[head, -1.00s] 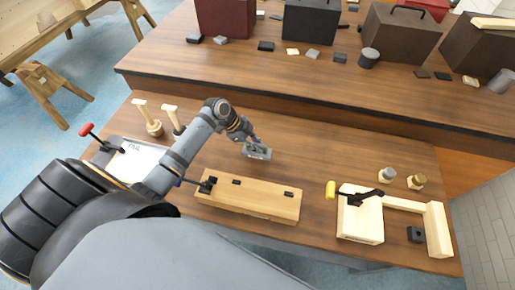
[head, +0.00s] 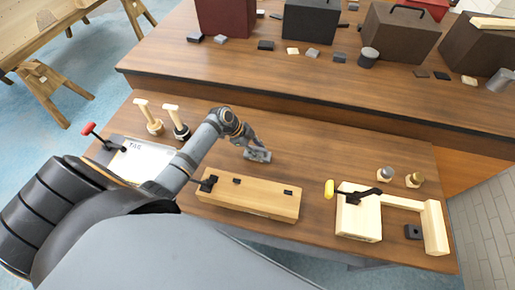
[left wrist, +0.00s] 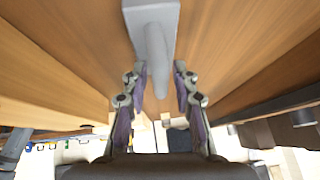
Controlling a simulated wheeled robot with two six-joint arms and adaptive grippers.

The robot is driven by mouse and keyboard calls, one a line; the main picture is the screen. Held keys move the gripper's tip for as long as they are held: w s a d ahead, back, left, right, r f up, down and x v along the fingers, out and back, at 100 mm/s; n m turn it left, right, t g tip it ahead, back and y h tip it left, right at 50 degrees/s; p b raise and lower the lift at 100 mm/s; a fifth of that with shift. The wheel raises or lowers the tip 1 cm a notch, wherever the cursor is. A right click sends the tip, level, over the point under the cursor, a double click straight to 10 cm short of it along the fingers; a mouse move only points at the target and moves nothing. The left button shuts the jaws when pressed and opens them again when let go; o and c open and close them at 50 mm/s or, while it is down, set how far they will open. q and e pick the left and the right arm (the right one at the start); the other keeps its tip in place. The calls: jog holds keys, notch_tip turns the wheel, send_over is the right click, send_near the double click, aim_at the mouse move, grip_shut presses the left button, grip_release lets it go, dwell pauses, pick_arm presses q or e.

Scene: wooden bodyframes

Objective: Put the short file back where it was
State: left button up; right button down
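My left gripper (head: 254,148) is low over the middle of the near bench, at a small grey piece (head: 259,156). In the left wrist view this grey piece (left wrist: 152,14) has a flat block end and a rounded rod that reaches between the fingers of my left gripper (left wrist: 157,78). The fingers stand apart, with narrow gaps beside the rod. I cannot tell whether this piece is the short file. A white sheet (head: 137,162) with short dark writing lies at the left, partly behind my arm. My right gripper is not in view.
Two pale-topped tools (head: 143,105) stand at the left. A wooden block (head: 250,196) with a dark clamp lies in front of my gripper. A clamped wooden frame (head: 436,228) is at the right. The raised back bench (head: 290,85) bears boxes. Bench between gripper and frame is clear.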

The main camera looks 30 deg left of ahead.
pick_arm(q)
jog(key=shift+r, duration=0.2)
jog(key=shift+a+r, duration=0.15)
jog(key=shift+a, duration=0.1)
jog(key=b+v, duration=0.2)
jog(key=v, duration=0.9)
jog(key=shift+s+r, duration=0.1)
jog(key=shift+r, duration=0.1)
